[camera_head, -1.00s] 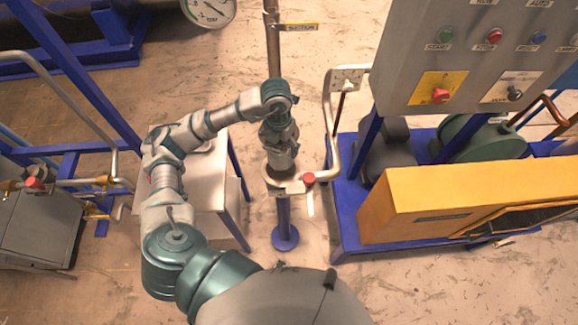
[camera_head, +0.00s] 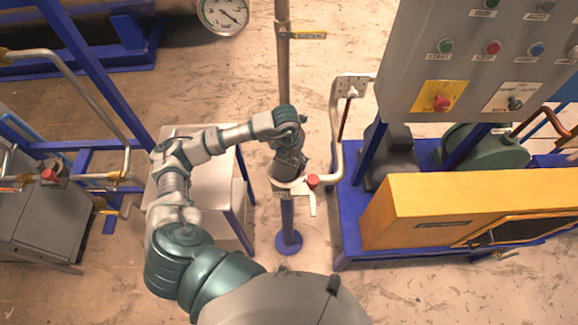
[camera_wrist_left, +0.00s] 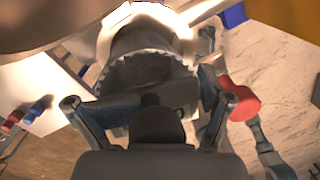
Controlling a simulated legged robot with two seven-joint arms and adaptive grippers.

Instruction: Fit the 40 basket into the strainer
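The strainer (camera_head: 277,184) is a pale round housing on a blue post, with a red knob (camera_head: 313,181) at its right. My left gripper (camera_head: 288,163) points down at its mouth from close above. In the left wrist view, the fingers (camera_wrist_left: 150,105) stand on both sides of a grey crosspiece (camera_wrist_left: 181,93) and a dark round part. Beyond them is a grey, toothed, curved rim (camera_wrist_left: 140,72) inside the pale ring; I cannot tell whether this is the basket. The finger contact is hidden. The basket is not clearly seen in the head view. My right gripper is out of view.
A bent pale pipe (camera_head: 336,130) rises just right of the strainer. A grey control panel (camera_head: 450,70) and a yellow box (camera_head: 420,215) stand farther right. A white table (camera_head: 195,185) is under my left arm. A vertical pipe (camera_head: 283,60) stands behind.

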